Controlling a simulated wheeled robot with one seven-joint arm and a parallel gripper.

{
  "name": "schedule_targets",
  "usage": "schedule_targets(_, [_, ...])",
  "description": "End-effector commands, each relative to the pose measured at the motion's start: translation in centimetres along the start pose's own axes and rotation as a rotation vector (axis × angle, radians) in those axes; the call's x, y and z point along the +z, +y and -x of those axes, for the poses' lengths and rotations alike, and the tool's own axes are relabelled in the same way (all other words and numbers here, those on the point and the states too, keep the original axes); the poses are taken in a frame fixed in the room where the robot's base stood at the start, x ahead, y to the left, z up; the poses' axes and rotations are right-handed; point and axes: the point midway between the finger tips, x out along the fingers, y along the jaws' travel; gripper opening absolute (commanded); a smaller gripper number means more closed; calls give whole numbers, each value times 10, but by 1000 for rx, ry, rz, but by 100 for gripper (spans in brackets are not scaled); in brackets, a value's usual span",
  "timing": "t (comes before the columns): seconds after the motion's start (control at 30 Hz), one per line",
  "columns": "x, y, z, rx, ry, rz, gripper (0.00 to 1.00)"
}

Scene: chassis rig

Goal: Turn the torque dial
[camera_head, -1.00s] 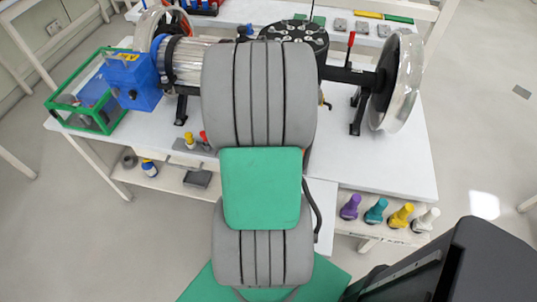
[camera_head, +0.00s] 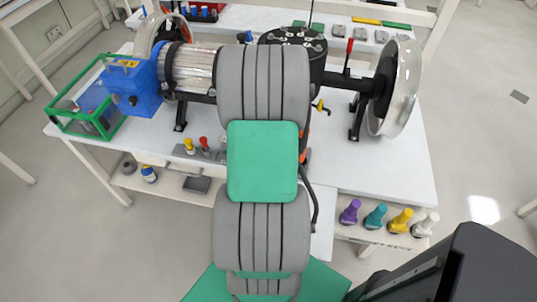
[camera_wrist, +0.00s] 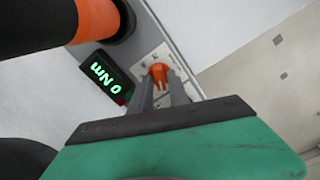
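The torque dial (camera_wrist: 159,73) is a small orange knob on a pale plate in the wrist view. My gripper (camera_wrist: 160,82) points at it with its two grey fingers apart, and the dial shows between the fingertips. I cannot tell whether the fingers touch it. In the head view my arm covers the gripper and the dial.
An orange and black cylinder (camera_wrist: 95,20) is close to the left of my gripper. On the table (camera_head: 385,170) are a blue housing (camera_head: 130,82), a clear disc (camera_head: 403,88) and a round black unit (camera_head: 293,38). Coloured bottles (camera_head: 375,215) stand on the lower shelf.

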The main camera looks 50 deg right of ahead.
Motion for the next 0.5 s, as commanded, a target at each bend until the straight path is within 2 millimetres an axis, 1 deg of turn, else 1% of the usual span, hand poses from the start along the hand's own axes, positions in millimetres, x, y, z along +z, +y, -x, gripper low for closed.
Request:
schedule_targets(0.03, [0,0,0,0,0,0,16])
schedule_targets(0.23, [0,0,0,0,0,0,0])
schedule_targets(0.5, [0,0,0,0,0,0,0])
